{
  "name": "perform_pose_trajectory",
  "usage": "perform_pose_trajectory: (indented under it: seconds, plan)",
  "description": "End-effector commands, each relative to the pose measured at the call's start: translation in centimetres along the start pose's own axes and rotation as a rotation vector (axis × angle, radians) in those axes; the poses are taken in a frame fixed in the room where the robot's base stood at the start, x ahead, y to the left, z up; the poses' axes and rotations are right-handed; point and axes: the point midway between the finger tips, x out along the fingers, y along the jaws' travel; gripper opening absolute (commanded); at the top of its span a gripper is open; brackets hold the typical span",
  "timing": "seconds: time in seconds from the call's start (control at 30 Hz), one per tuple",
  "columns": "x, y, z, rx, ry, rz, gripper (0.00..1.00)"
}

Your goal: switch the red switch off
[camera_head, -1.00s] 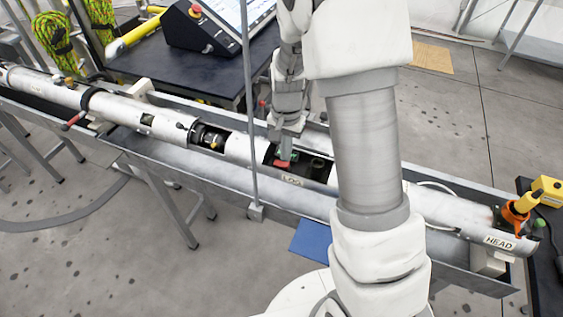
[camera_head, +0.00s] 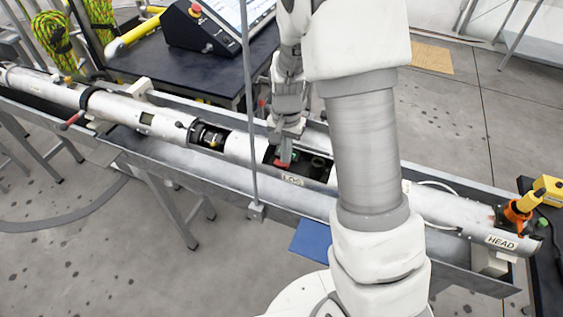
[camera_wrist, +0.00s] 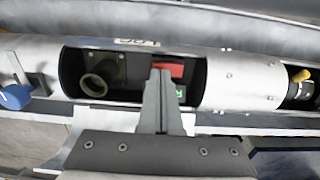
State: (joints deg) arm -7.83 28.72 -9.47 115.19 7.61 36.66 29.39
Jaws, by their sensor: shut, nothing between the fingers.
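The red switch (camera_head: 282,163) sits inside a cut-out of the long silver tube, above the label "LOG". In the wrist view the red switch (camera_wrist: 171,69) shows just beyond my fingertips, with a small green patch beside it. My gripper (camera_head: 286,143) reaches down into the cut-out from above. In the wrist view my gripper (camera_wrist: 160,74) is shut and empty, its tips at or very near the left part of the switch. I cannot tell whether they touch. The fingertips hide part of the switch.
The silver tube (camera_head: 240,148) lies in a long grey metal trough (camera_head: 190,160). A thin upright pole (camera_head: 249,100) stands left of my arm. Inside the cut-out there is a round ring-shaped part (camera_wrist: 93,84). A dark table (camera_head: 165,72) with a console stands behind.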

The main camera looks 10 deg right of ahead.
Motion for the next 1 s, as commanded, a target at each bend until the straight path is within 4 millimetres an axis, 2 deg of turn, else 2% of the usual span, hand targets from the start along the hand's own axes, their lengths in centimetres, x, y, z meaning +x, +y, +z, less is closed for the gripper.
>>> perform_pose_trajectory:
  seconds: [0.63,0.77,1.0]
  plan:
    - [1.0,0.0,0.0,0.0,0.0,0.0,0.0]
    - [0.7,0.0,0.0,0.0,0.0,0.0,0.0]
    - [-1.1,0.0,0.0,0.0,0.001,-0.001,0.0]
